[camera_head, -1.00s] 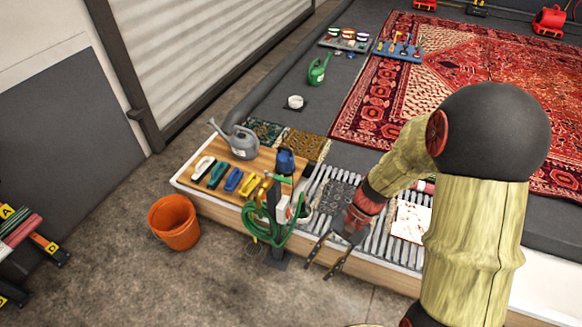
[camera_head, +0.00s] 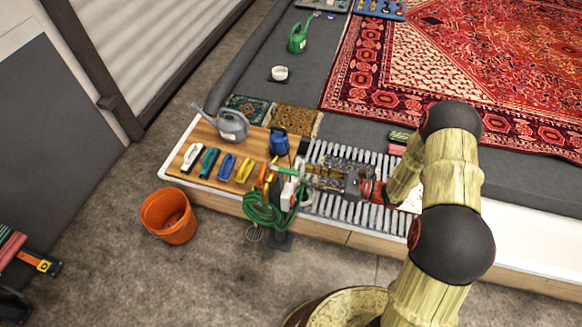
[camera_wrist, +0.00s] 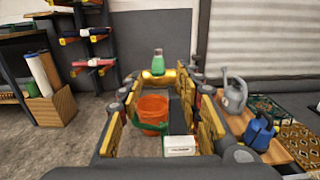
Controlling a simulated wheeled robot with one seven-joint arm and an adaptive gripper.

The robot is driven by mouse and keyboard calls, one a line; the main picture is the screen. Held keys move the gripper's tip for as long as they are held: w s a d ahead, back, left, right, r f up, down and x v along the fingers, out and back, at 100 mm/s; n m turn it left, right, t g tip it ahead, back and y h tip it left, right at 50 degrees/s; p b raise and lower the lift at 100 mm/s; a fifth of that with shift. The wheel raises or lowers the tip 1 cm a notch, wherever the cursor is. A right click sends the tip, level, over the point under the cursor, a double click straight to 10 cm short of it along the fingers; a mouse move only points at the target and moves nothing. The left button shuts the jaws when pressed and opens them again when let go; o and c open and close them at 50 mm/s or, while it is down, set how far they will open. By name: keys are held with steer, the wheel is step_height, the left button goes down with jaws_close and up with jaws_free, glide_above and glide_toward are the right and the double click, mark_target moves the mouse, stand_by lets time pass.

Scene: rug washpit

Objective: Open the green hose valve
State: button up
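The green hose valve lever (camera_head: 284,169) stands on a post at the front edge of the wooden counter, above the coiled green hose (camera_head: 262,212). My gripper (camera_head: 308,178) points left at the valve from its right side. In the wrist view, my gripper (camera_wrist: 161,82) is open, with its fingers wide apart. The green lever (camera_wrist: 158,63) and brass valve body (camera_wrist: 158,79) show between and slightly beyond the fingertips. I cannot tell whether a finger touches the valve. The green hose (camera_wrist: 150,126) hangs below it.
A white box (camera_head: 289,194) sits beside the post. Several brushes, a grey watering can (camera_head: 233,124) and a blue jug (camera_head: 279,142) stand on the counter (camera_head: 196,134). An orange bucket (camera_head: 169,217) stands on the floor. A slatted grate (camera_head: 330,210) lies under my gripper.

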mark_target(298, 174)
steer(key=b+x, duration=0.2)
steer(key=x, duration=0.5)
steer(key=shift+a, duration=0.35)
steer(key=c, duration=0.4)
jaws_close()
